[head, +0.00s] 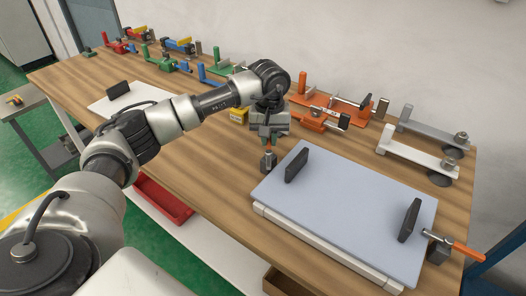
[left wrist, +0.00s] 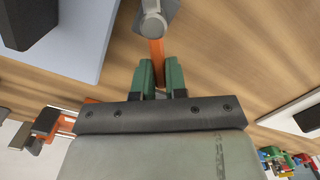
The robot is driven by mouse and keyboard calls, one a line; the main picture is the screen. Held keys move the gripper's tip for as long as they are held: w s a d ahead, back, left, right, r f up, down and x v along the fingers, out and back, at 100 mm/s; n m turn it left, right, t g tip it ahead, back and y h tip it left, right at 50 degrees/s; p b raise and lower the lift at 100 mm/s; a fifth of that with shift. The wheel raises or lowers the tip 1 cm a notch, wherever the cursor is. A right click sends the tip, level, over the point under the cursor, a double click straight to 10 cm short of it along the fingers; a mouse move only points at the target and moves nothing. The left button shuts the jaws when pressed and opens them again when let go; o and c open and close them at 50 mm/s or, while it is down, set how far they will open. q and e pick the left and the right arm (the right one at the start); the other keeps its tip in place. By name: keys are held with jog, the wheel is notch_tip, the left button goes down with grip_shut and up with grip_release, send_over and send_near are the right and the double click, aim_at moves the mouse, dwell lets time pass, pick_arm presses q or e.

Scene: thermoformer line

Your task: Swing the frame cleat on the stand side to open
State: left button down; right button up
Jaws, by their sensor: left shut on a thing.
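A pale blue-grey sheet (head: 340,205) lies on a white frame (head: 325,250) on the wooden bench, with a black pad near each end. A cleat (head: 268,161) with a metal post stands just off the sheet's left edge; its orange handle (left wrist: 157,52) runs between my green fingers in the left wrist view. My left gripper (head: 268,137) points down over this cleat, shut on the handle; the fingers partly hide it. A second cleat (head: 440,249) stands at the sheet's right corner, its orange handle (head: 467,251) sticking out to the right. My right gripper is out of view.
Orange clamps (head: 330,112) and grey-white toggle arms (head: 420,150) stand along the back of the bench (head: 215,160). Several red, green and blue clamps are at the back left. A red bin (head: 163,200) sits below the front edge. Bare wood lies left of the gripped cleat.

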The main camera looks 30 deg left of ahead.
pick_arm(q)
jog(key=shift+w+d+f+m+b, duration=0.15)
jog(key=shift+d+m+b, duration=0.3)
jog(key=shift+m, duration=0.75)
jog(key=shift+d+m, duration=0.2)
jog(key=shift+m, duration=0.3)
jog(key=d+m, duration=0.1)
jog(key=m, duration=0.1)
jog(key=shift+w+d+m+b, duration=0.1)
jog(key=shift+w+m+b, duration=0.05)
jog(key=shift+m+b, duration=0.2)
jog(key=c, duration=1.1)
grip_release()
